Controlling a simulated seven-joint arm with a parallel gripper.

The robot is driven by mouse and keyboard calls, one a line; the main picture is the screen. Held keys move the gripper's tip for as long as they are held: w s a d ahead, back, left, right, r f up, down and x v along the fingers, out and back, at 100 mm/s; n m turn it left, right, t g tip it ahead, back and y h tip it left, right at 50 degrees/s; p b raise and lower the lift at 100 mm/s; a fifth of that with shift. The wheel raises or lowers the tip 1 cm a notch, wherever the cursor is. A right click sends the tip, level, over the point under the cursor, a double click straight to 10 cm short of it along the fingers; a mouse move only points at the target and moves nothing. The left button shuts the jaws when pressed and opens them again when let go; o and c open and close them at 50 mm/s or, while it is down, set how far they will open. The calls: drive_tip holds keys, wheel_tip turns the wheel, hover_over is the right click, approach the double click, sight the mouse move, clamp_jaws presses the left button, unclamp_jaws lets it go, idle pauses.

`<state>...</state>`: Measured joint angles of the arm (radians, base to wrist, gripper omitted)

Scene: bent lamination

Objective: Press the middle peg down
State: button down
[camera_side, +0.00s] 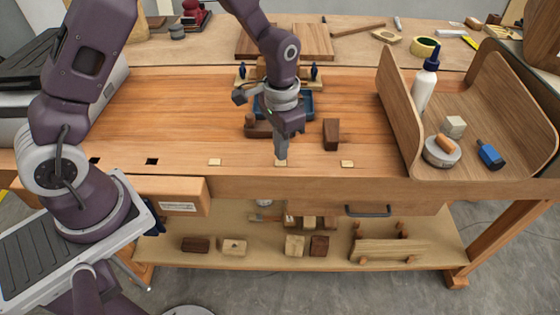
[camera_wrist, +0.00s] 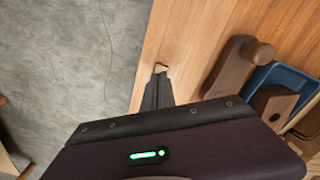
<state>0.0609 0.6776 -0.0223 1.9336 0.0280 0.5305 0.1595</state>
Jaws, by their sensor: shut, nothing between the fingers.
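The middle peg (camera_side: 281,164) is a small pale wooden block in the bench top near its front edge, in a row between a left peg (camera_side: 215,162) and a right peg (camera_side: 347,164). My gripper (camera_side: 281,157) points down with its fingers shut and empty, its tips at the middle peg. In the wrist view the fingertips (camera_wrist: 159,76) partly cover the peg (camera_wrist: 160,67). I cannot tell whether they touch it or how far the peg stands above the surface.
The wooden bench (camera_side: 350,100) has dark square holes (camera_side: 151,161) further left. Behind the gripper are a blue tray (camera_side: 297,107), a wooden plane and a dark block (camera_side: 331,134). A curved wooden holder (camera_side: 400,110) with a glue bottle (camera_side: 425,85) stands at right.

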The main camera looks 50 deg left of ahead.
sight(281, 163)
drive_tip(key=shift+r, duration=2.9)
drive_tip(key=s+a+r+n+t, duration=0.1)
drive_tip(key=s+r, duration=0.3)
drive_tip(key=r, duration=0.2)
drive_tip(key=s+a+r+t, duration=0.1)
drive_tip(key=s+r, duration=0.3)
drive_tip(key=r, duration=0.3)
drive_tip(key=s+r+n+t, duration=0.2)
drive_tip(key=s+r+t, duration=0.1)
drive_tip(key=s, duration=1.1)
drive_tip(key=shift+s+a+r+t, duration=0.3)
drive_tip(key=shift+s+a+r, duration=0.05)
drive_tip(key=shift+a+r, duration=0.1)
